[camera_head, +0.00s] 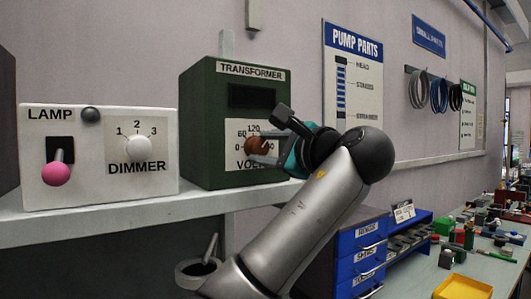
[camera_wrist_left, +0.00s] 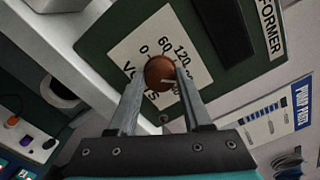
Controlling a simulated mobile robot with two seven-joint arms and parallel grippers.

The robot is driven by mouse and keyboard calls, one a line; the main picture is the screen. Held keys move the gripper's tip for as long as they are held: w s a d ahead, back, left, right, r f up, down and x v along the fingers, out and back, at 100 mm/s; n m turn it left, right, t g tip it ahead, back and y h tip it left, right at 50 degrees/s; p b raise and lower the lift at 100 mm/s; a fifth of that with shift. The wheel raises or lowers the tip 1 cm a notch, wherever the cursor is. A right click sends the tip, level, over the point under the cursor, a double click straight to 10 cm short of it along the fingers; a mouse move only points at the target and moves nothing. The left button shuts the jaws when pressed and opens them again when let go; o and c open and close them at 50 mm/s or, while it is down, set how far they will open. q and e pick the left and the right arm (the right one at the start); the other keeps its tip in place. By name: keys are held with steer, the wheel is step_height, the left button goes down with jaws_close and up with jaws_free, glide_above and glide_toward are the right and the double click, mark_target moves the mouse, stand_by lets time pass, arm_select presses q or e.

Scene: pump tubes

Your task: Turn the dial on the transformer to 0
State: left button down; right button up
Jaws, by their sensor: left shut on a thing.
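The transformer (camera_head: 205,135) is a dark green box on the shelf, with a dark, blank display (camera_head: 252,97) and a white scale plate below it. The brown-orange round dial (camera_head: 257,145) sits on that plate; 0, 60 and 120 are readable beside it. The dial also shows in the left wrist view (camera_wrist_left: 158,72), with a small light mark on its face; its exact setting is hard to tell. My left gripper (camera_wrist_left: 161,84) is shut on the dial, one finger on each side. In the head view the left gripper (camera_head: 268,150) partly covers the scale's right side. My right gripper is not in view.
A white box with a pink-knobbed lamp switch (camera_head: 56,173) and a dimmer knob (camera_head: 139,146) stands left of the transformer. Below right are blue drawers (camera_head: 361,237) and a table with several small parts and a yellow tray (camera_head: 462,287). A pump parts board (camera_head: 352,85) hangs behind.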

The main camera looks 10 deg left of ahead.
arm_select(q)
steer(key=n+b, duration=0.1)
steer(key=n, duration=0.5)
steer(key=shift+f, duration=0.15)
steer(key=n+b, duration=0.1)
steer(key=n, duration=0.5)
steer(key=shift+n, duration=0.4)
steer(key=n, duration=0.6)
steer(key=shift+d+f, duration=0.1)
steer(key=n, duration=0.3)
steer(key=shift+w+n, duration=0.1)
steer(key=shift+n, duration=2.1)
steer(key=shift+c, duration=1.7)
jaws_free()
steer(key=shift+d, duration=0.1)
